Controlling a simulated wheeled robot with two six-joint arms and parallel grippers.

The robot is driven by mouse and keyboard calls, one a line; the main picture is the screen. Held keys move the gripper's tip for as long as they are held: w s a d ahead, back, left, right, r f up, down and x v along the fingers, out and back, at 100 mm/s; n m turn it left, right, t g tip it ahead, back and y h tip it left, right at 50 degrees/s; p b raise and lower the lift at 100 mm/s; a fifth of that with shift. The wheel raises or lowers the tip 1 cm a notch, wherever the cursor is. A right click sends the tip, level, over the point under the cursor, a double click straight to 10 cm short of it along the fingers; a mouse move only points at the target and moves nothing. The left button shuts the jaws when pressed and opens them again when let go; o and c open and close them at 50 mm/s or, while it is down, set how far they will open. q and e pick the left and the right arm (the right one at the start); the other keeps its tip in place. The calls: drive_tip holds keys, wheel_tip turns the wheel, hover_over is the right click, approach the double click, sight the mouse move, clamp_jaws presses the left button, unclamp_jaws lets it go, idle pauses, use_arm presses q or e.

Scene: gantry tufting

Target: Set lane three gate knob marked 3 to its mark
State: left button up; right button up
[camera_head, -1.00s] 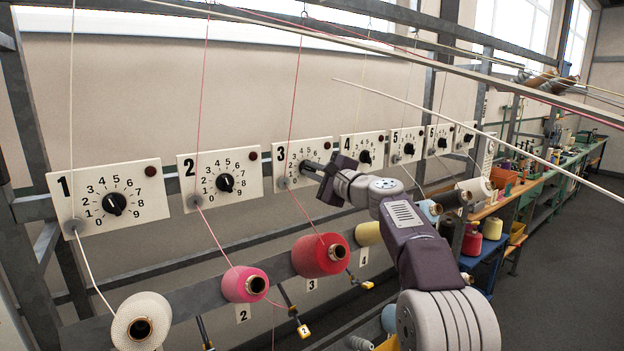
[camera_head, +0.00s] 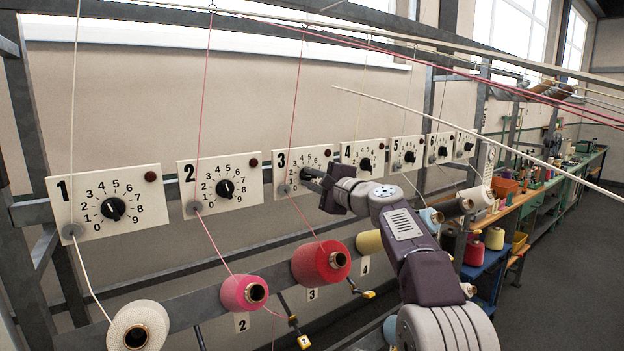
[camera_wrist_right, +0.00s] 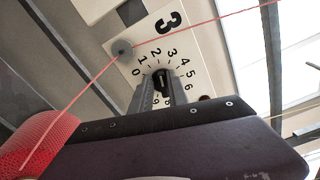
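The lane three panel (camera_head: 284,160) is a white plate marked 3 with a 0-to-9 dial. Its black knob (camera_wrist_right: 161,80) shows in the right wrist view between the two grey fingers of my right gripper (camera_wrist_right: 160,88). In the head view my right gripper (camera_head: 311,178) reaches the dial from the lower right and covers the knob and the dial's lower right. The fingers lie on both sides of the knob; whether they press on it is unclear. The knob's pointer direction and any target mark cannot be made out. My left gripper is not in view.
Panels one (camera_head: 150,216), two (camera_head: 245,195) and four (camera_head: 350,150) stand in the same row. A red yarn (camera_wrist_right: 85,85) crosses panel three through a grey disc (camera_wrist_right: 121,48). A red cone (camera_head: 312,262) sits below, close to my arm.

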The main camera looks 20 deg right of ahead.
drive_tip(key=shift+o, duration=0.3)
drive_tip(key=shift+s+r, duration=0.1)
drive_tip(key=b+v, duration=0.5)
drive_tip(key=v, duration=0.4)
